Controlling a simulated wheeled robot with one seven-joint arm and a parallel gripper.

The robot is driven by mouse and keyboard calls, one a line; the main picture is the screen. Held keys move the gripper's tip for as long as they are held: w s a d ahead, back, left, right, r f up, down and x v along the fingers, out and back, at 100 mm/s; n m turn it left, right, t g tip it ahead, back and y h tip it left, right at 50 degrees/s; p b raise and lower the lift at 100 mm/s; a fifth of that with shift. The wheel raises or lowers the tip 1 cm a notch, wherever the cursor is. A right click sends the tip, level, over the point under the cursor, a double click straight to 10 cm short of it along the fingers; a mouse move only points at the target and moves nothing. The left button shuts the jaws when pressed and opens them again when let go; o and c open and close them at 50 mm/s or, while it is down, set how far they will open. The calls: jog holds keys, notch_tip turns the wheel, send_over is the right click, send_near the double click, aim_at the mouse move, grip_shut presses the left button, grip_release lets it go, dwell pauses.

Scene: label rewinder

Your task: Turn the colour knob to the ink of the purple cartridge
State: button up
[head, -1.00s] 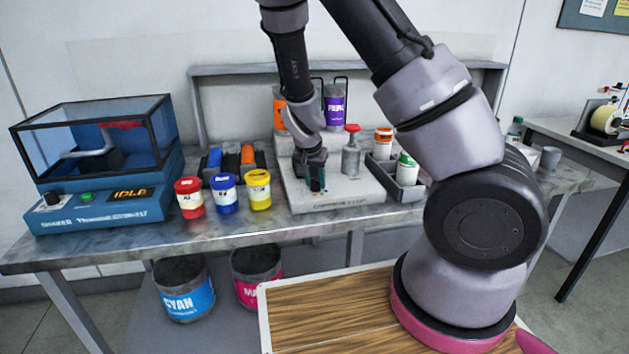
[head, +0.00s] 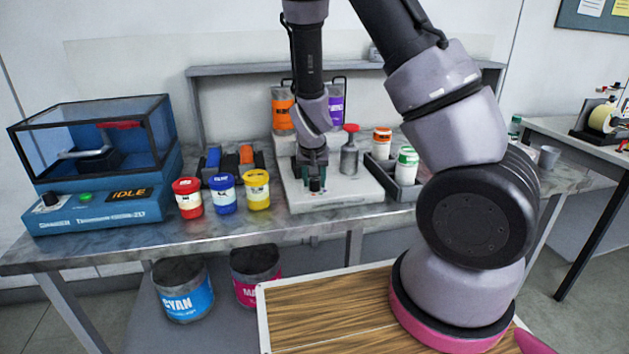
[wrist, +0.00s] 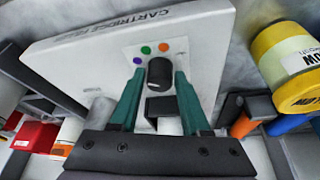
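The black colour knob (wrist: 159,72) is on the pale cartridge station (wrist: 85,50), which also shows in the head view (head: 350,192). Green (wrist: 145,50), orange (wrist: 163,47) and blue or purple (wrist: 137,61) dots sit around the knob's far side. My gripper (wrist: 159,78) is open, with one teal finger on each side of the knob; I cannot tell if they touch it. In the head view my gripper (head: 312,178) points down at the station's front. The purple cartridge (head: 337,108) stands at the back, partly hidden by my arm. The knob's pointer is unclear.
An orange cartridge (head: 281,113) stands left of the purple one. Red (head: 188,200), blue (head: 223,196) and yellow (head: 257,192) jars stand left of the station. A grey tray (head: 403,190) is at right.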

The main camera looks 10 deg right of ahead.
jog(key=shift+o, duration=0.9)
jog(key=shift+r, duration=0.1)
jog(key=v, duration=1)
jog(key=shift+r, duration=0.25)
jog(key=shift+s, duration=0.15)
jog(key=s+d+r+t+y, duration=0.1)
jog(key=s+d+r, duration=0.2)
jog(key=s+r, duration=0.6)
jog(key=s+d+r+t+y, duration=0.1)
jog(key=s+d+r, duration=0.3)
jog(key=s+r, duration=0.5)
notch_tip(320, 180, up, 7)
jog(key=shift+m+t+y, duration=0.3)
jog(key=shift+t+y, duration=0.1)
jog(key=shift+y, duration=0.3)
jog(key=shift+d, duration=0.15)
jog(key=shift+c, duration=0.3)
